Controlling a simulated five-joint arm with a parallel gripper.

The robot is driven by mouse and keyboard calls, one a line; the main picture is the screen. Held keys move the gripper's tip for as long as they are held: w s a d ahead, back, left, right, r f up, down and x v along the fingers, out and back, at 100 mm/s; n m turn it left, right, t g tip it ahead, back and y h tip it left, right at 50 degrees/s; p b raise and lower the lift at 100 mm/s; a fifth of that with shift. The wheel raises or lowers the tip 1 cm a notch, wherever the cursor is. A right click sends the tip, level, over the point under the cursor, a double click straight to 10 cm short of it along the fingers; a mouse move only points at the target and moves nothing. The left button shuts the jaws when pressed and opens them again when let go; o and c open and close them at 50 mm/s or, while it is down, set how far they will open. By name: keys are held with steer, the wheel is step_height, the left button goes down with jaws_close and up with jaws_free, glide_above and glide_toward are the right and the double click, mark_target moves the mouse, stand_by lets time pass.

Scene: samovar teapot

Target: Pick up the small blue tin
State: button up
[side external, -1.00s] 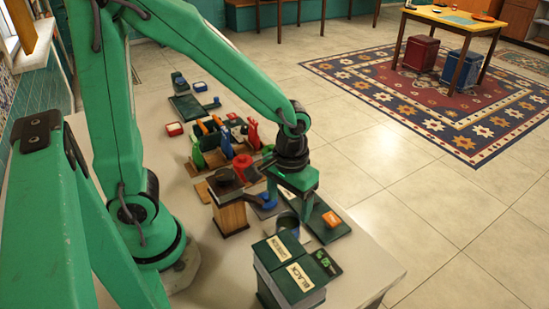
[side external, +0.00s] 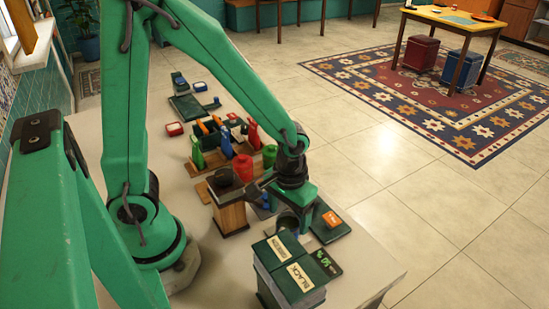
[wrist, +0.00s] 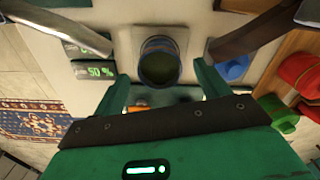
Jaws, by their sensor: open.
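A round, open-topped dark tin with a bluish rim (wrist: 160,62) stands between my two green fingers in the wrist view. In the side view, a dark round tin (side external: 287,222) shows below my gripper, partly hidden by it. A smaller blue object (wrist: 232,68) lies to the right of the fingers in the wrist view; I cannot tell which of these two is the small blue tin. My gripper (side external: 288,210) is open, with its fingers on either side of the dark tin and no clear contact.
Green-black boxes labelled "BLACK" and "GREEN" (side external: 290,275) stand close in front of my gripper. A wooden box (side external: 231,217), red and green containers (side external: 268,155) stand to the left and behind.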

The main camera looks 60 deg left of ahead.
mark_target(288, 222)
steer(key=shift+f, duration=1.75)
steer(key=c, duration=1.2)
steer(key=shift+r, duration=0.2)
steer(key=shift+r, duration=4.85)
